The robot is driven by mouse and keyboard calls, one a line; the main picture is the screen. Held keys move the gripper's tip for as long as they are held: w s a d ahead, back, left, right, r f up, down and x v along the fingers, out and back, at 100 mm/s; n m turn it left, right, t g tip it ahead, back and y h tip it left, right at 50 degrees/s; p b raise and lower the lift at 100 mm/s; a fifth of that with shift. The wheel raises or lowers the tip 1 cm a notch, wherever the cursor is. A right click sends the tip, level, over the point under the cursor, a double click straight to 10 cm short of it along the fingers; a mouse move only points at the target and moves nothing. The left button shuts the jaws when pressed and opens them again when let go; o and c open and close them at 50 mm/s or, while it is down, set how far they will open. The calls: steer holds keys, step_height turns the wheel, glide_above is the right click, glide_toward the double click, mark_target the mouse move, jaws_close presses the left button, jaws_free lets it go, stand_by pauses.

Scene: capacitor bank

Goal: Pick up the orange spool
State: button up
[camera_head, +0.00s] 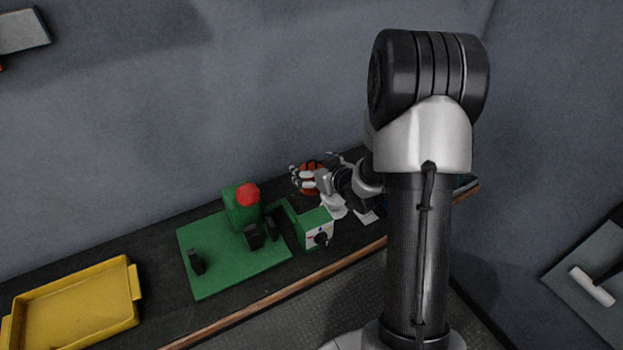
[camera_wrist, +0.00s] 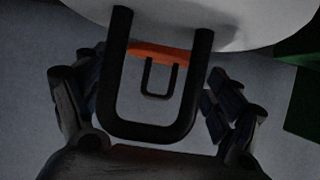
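The orange spool (camera_head: 311,190) is at the back of the dark bench in the head view, partly covered by pale and dark parts in front of it. My gripper (camera_head: 325,182) is close beside it on its right; the overlap hides any contact. In the wrist view, an orange strip (camera_wrist: 160,53), likely the spool, shows behind a large black U-shaped loop and a smaller black loop. A large pale rounded surface lies above it. My gripper's dark fingers (camera_wrist: 152,80) stand apart on both sides of the loops, so it looks open.
A green board (camera_head: 205,280) with a green box, a red button (camera_head: 247,194) and black parts is left of my gripper. A yellow tray (camera_head: 75,310) lies at the far left. A grey wall stands close behind the bench.

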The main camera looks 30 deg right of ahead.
steer(key=c, duration=1.3)
step_height(320, 180, up, 20)
steer(key=p, duration=0.8)
